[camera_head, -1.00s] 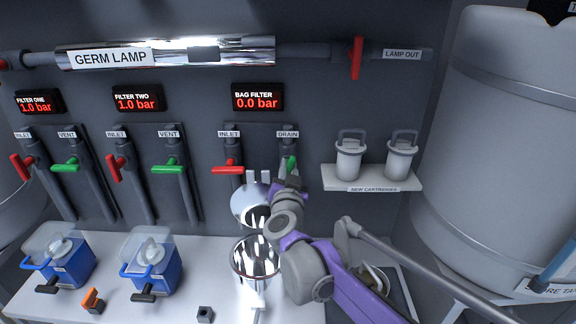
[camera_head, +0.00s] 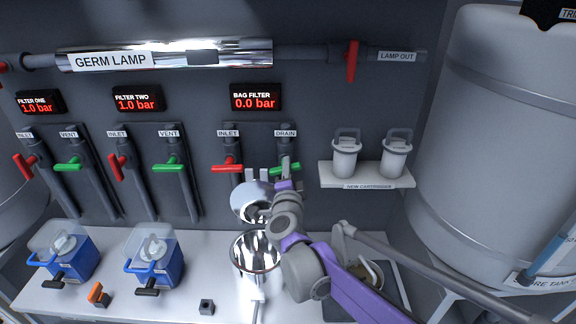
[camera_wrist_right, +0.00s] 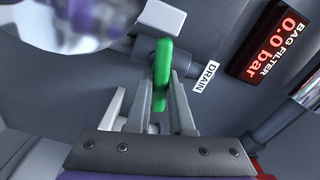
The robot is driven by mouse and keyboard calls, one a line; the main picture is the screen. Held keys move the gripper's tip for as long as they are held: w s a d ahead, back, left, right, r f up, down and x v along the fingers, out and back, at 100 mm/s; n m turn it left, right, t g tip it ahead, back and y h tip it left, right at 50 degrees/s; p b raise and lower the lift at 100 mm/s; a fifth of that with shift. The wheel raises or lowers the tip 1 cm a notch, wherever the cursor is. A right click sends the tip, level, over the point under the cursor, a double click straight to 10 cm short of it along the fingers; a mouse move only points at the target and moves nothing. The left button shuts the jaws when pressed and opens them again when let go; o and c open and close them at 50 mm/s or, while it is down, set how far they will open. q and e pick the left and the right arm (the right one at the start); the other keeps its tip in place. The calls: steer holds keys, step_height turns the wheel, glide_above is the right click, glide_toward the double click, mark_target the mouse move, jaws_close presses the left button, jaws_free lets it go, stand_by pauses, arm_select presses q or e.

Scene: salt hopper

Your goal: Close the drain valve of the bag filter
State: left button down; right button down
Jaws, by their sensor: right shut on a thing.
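The drain valve has a green handle (camera_head: 285,169) below the DRAIN label (camera_head: 286,133). The handle lies crosswise to its pipe in the head view. My right gripper (camera_head: 286,172) reaches up to it from below and is shut on the green handle. In the right wrist view the green handle (camera_wrist_right: 162,75) stands between the two fingers of my right gripper (camera_wrist_right: 161,98), next to the DRAIN label. The bag filter display (camera_head: 255,97) reads 0.0 bar. My left gripper is not in view.
The red inlet handle (camera_head: 227,168) is just left of the drain valve.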

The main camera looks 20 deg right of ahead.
steer(key=shift+f+m+p, duration=0.1)
steer(key=shift+m+p, duration=0.2)
steer(key=shift+m, duration=1.3)
steer(key=c, duration=0.8)
jaws_free()
steer(key=v, duration=1.1)
steer(key=shift+w, duration=0.1)
